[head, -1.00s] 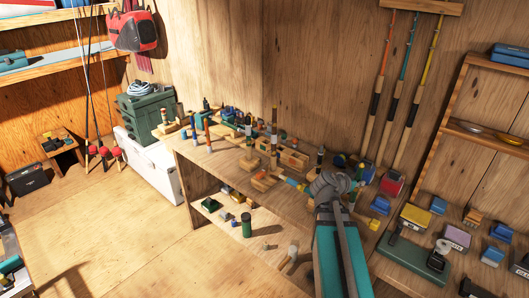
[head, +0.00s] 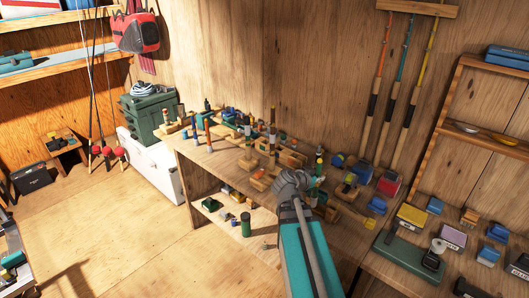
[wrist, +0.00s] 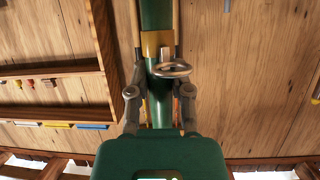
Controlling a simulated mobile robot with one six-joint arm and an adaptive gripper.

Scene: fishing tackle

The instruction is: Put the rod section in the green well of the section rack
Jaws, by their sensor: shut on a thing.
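In the wrist view my gripper (wrist: 159,84) is shut on the rod section (wrist: 155,20), a green tube with a gold band and a metal ring guide. The tube runs lengthwise between the fingers and on past the top of the picture. In the head view my gripper (head: 291,182) is over the front part of the workbench, and the arm hides most of what it holds. Small wooden holders with upright rods stand on the bench to its left. I cannot tell which one is the section rack, and no green well can be made out.
The wooden workbench (head: 208,162) is crowded with small tackle along the back. A dark upright rod (head: 272,135) stands left of my gripper. Red and blue reels (head: 386,186) and a green scale-like base (head: 410,250) are to the right. The floor in front is clear.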

